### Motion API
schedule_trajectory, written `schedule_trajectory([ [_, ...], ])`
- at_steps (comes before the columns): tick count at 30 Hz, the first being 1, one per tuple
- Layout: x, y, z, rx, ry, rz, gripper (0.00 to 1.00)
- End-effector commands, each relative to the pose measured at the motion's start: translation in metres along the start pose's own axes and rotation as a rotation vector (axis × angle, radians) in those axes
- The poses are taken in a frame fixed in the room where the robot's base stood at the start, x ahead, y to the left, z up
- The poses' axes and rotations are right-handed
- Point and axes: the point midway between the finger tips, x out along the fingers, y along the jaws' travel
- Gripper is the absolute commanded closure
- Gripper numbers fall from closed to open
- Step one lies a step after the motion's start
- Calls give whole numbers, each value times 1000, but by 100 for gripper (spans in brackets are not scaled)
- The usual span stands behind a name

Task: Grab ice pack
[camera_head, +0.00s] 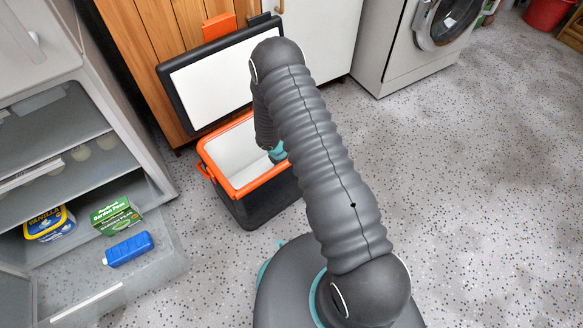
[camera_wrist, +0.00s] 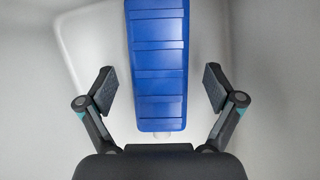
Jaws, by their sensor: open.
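In the wrist view a blue ribbed ice pack (camera_wrist: 158,60) with a pale cap at its near end lies between the two fingers of my gripper (camera_wrist: 160,88). The fingers stand apart on either side, with gaps to the pack. The surface around it is whitish. In the head view my gripper (camera_head: 277,153) reaches down into the open orange-rimmed cooler (camera_head: 205,165), mostly hidden by my arm. The pack in the cooler does not show there. Another blue ice pack (camera_head: 128,248) lies in the open freezer drawer (camera_head: 75,275) at the left.
A green garden peas box (camera_head: 115,214) and a blue-and-yellow tub (camera_head: 50,224) sit in the drawer. The cooler's lid (camera_head: 215,75) stands open behind it, near wooden panels (camera_head: 155,35). A washing machine (camera_head: 415,40) stands at the back. Speckled floor at the right is clear.

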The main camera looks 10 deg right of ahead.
Motion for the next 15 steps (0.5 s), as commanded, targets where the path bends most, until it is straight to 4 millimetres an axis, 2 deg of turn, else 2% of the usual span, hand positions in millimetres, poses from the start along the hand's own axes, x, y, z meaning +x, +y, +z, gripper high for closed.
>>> schedule_trajectory([
  [3,9,0,0,0,0,0,8],
  [10,9,0,0,0,0,1,8],
  [11,9,0,0,0,0,1,11],
  [15,9,0,0,0,0,0,46],
])
